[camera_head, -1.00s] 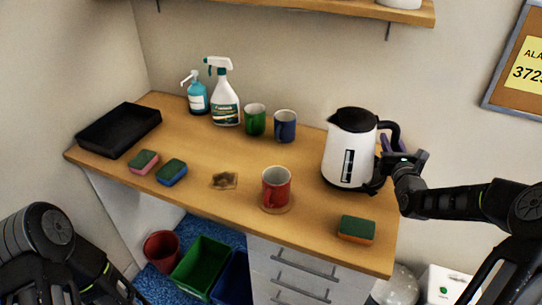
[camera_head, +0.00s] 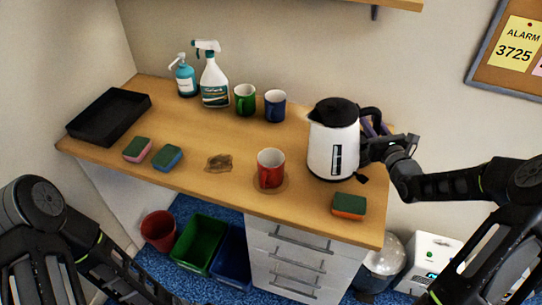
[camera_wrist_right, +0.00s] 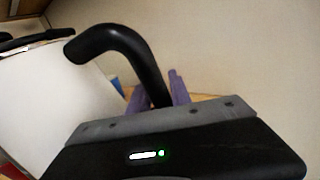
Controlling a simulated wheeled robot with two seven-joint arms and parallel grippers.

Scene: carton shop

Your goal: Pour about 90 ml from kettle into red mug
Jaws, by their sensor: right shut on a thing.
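The white kettle (camera_head: 322,150) with a black lid and black handle is upright at the right of the desk. I cannot tell whether its bottom touches the desk. My right gripper (camera_head: 374,136) is shut on the kettle's handle, at its right side. In the right wrist view the black handle (camera_wrist_right: 145,62) runs down by the purple fingers, with the white kettle body (camera_wrist_right: 55,100) at left. My left gripper is out of view.
A green and orange sponge (camera_head: 348,206) lies at the front right. Green (camera_head: 244,99) and blue (camera_head: 275,105) mugs and a spray bottle (camera_head: 214,85) stand at the back. A brown stain (camera_head: 218,163) is left of the red mug. Desk between the mugs is clear.

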